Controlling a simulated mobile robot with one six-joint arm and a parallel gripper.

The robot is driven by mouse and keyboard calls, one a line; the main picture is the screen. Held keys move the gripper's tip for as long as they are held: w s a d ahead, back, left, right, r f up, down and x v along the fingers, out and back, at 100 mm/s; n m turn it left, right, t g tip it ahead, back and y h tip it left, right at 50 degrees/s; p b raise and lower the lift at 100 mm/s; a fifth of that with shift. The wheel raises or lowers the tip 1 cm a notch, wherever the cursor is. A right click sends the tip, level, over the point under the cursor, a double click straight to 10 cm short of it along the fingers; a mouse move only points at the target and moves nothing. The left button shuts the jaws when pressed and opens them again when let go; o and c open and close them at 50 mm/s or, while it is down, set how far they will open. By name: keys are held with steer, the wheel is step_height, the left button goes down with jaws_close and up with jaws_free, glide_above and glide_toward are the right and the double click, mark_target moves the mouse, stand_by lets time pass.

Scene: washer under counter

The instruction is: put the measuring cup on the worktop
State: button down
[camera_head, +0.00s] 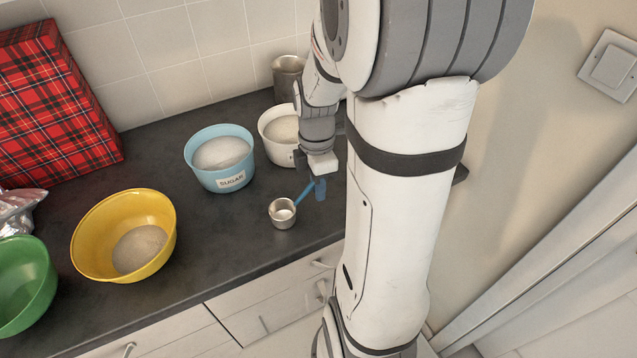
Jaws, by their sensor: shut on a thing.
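The measuring cup (282,214) is a small metal cup with a blue handle, near the front edge of the dark worktop (245,228). Its opening faces up and something pale shows inside. My gripper (315,187) comes down from above, to the right of the cup, and is shut on the handle. My arm and gripper partly hide the far end of the handle. I cannot tell whether the cup's base touches the worktop or hangs just above it.
Behind the cup stand a blue sugar tub (220,158), a white tub (280,135) and a metal canister (288,76). A yellow bowl (124,235) and a green bowl (24,285) stand left. Bare worktop lies between the yellow bowl and the cup.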

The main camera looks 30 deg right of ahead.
steer(key=shift+f, duration=0.2)
steer(key=c, duration=1.4)
jaws_free()
steer(key=shift+r, duration=0.1)
step_height(320, 180, up, 12)
steer(key=w, duration=0.2)
steer(key=s+a+m+t, duration=0.4)
steer(key=s+a+m, duration=0.4)
steer(key=m, duration=0.8)
steer(key=shift+s+f+t+h, duration=0.2)
steer(key=shift+s+t+h, duration=0.1)
steer(key=shift+s, duration=0.05)
